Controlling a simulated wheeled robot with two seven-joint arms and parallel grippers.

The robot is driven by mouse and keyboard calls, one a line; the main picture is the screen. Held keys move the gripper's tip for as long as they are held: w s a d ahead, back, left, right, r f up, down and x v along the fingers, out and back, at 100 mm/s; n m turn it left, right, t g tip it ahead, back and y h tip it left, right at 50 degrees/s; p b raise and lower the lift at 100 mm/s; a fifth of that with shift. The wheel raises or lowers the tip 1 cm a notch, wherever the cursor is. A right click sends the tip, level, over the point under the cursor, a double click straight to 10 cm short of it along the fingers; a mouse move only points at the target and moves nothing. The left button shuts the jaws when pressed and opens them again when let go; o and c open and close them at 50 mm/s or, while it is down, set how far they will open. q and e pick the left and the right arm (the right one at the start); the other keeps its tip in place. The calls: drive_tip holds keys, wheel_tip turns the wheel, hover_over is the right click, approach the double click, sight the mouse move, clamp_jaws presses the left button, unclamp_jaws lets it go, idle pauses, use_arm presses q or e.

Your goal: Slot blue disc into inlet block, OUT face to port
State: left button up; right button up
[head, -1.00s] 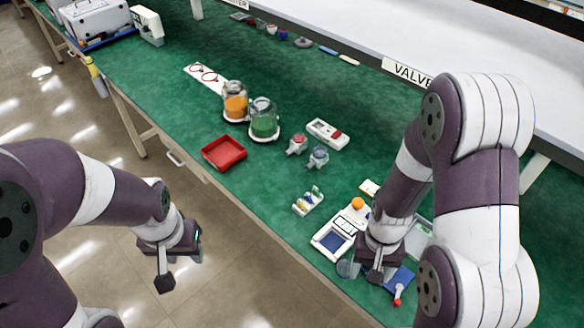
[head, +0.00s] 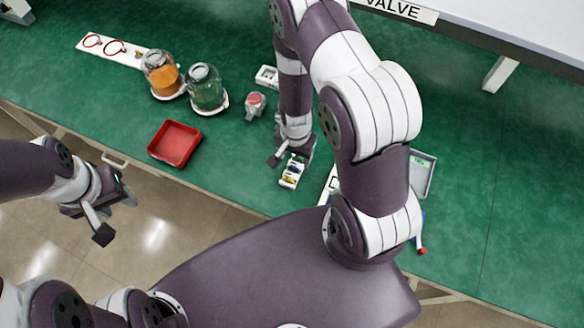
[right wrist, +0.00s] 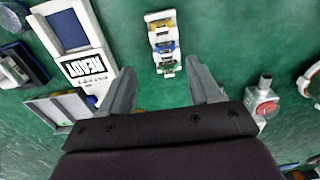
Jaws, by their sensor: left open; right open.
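A small white rack (head: 290,181) holds several upright discs on the bench's front part. In the right wrist view the rack (right wrist: 152,36) shows yellow, blue and white pieces; the blue disc (right wrist: 165,47) is in its middle. Its OUT marking cannot be read. My right gripper (right wrist: 160,78) is open and empty, with the rack just beyond and between its fingertips. In the head view it is low beside the rack. My left gripper (head: 117,213) is open and empty, off the bench's front edge. I cannot tell which fitting is the inlet block; a red-faced one (head: 255,105) stands left of my right arm.
A red tray (head: 174,143), an orange-filled jar (head: 162,75) and a green-filled jar (head: 206,88) stand to the left. In the right wrist view a READY-labelled device (right wrist: 78,42) is left of the rack and the red-faced fitting (right wrist: 262,100) right. My right arm hides part of the bench.

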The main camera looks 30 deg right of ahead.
sight(293, 164)
drive_tip(key=f, duration=0.5)
drive_tip(key=w+f, duration=0.1)
drive_tip(key=f, duration=0.1)
drive_tip(key=shift+f, duration=0.3)
drive_tip(key=c, duration=1.1)
